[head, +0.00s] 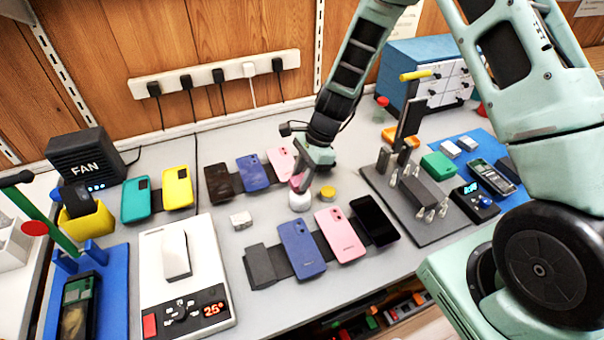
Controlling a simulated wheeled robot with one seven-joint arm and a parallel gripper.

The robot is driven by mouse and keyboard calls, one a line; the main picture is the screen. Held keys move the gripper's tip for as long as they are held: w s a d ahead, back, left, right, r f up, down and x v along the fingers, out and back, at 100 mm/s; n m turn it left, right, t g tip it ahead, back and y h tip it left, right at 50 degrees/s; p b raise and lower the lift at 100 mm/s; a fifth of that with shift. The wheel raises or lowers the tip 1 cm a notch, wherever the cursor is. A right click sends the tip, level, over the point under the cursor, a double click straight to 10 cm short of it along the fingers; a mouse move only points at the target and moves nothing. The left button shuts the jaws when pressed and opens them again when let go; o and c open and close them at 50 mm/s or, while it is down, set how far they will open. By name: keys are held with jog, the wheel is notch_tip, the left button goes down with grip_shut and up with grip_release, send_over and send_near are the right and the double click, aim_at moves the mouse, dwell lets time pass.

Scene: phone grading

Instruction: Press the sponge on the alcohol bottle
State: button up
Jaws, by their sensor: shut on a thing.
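The alcohol bottle (299,202) is a small white round container on the grey table, near the middle of the head view. My gripper (300,185) is directly above it, pointing down. It is shut on a small pinkish-red piece (295,183), which appears to be the sponge. The sponge is at the top of the bottle; whether it touches or is pressed down cannot be told. The fingers hide most of the sponge.
A round yellow-topped item (328,193) stands just right of the bottle. Phones lie on dark strips behind and in front, including a blue phone (301,250) and a pink phone (340,235). A grey tool mat (415,232) is right.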

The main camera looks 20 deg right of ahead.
jog(key=shift+f+b, duration=0.35)
jog(key=shift+f, duration=0.25)
dwell(0.4)
jog(key=shift+r, duration=0.1)
dwell(0.5)
notch_tip(320, 180, up, 7)
jog(key=p, duration=0.6)
dwell(0.8)
